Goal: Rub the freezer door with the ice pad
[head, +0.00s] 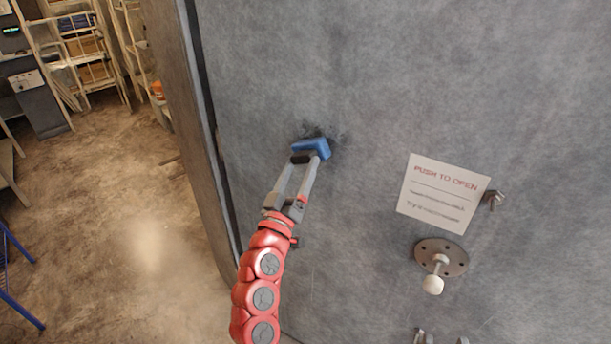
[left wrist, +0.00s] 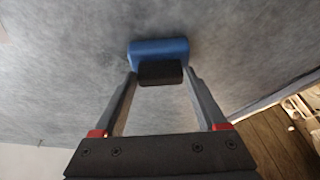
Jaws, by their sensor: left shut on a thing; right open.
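The ice pad (head: 313,147) is a blue block with a black grip, held at the grey freezer door (head: 380,90). My left gripper (head: 302,160) is shut on the pad's black grip. The left wrist view also shows the blue pad (left wrist: 158,52) and its black grip (left wrist: 160,73) between the fingers (left wrist: 160,80). The blue face is against or very close to the door; exact contact is hard to tell. A dark smudgy patch (head: 333,137) shows on the door around the pad.
A "PUSH TO OPEN" sign (head: 443,193), a bolt (head: 493,199) and a round plate with a white knob (head: 433,285) are on the door right of my left arm. Shelving (head: 80,50) stands far left. Open floor (head: 120,220) lies left of the door.

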